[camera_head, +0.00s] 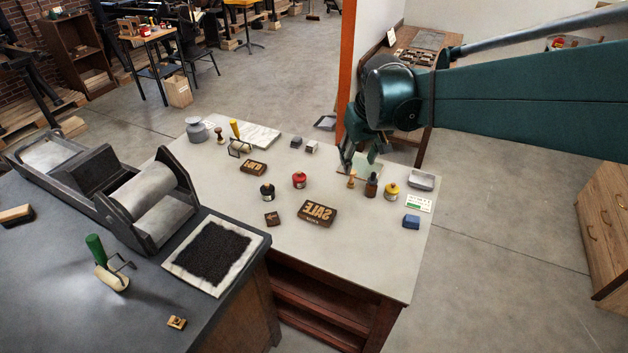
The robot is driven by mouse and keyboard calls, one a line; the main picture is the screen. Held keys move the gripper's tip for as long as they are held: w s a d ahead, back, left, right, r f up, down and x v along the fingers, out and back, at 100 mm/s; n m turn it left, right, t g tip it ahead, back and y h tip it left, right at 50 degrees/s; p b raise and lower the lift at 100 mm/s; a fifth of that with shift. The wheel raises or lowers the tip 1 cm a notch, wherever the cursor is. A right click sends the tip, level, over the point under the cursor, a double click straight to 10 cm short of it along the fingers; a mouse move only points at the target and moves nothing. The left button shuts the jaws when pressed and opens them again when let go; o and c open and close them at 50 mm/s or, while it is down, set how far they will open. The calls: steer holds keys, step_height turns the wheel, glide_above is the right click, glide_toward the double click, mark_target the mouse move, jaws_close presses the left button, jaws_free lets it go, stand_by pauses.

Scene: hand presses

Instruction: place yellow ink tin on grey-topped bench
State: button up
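The yellow ink tin (391,191), small with a yellow top and a pale label, stands upright on the pale-topped bench (350,258), toward its right side. A bench with a dark grey top (165,285) adjoins it at the left. My gripper (358,163) hangs over the far right part of the pale bench, behind and left of the yellow tin and apart from it. Its fingers look spread, with nothing visible between them.
A dark bottle (371,185) and a wooden stamp (352,180) stand close left of the yellow tin. A red tin (299,180), black tin (267,191) and SALE block (317,213) lie nearby.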

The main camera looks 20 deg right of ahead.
steer(key=s+a+t, duration=0.3)
steer(key=s+a, duration=1)
steer(key=s, duration=0.5)
steer(key=shift+s+a+n+y, duration=0.15)
steer(key=shift+a+n+y, duration=0.15)
steer(key=shift+a+y, duration=0.1)
steer(key=shift+f, duration=0.15)
stand_by(0.6)
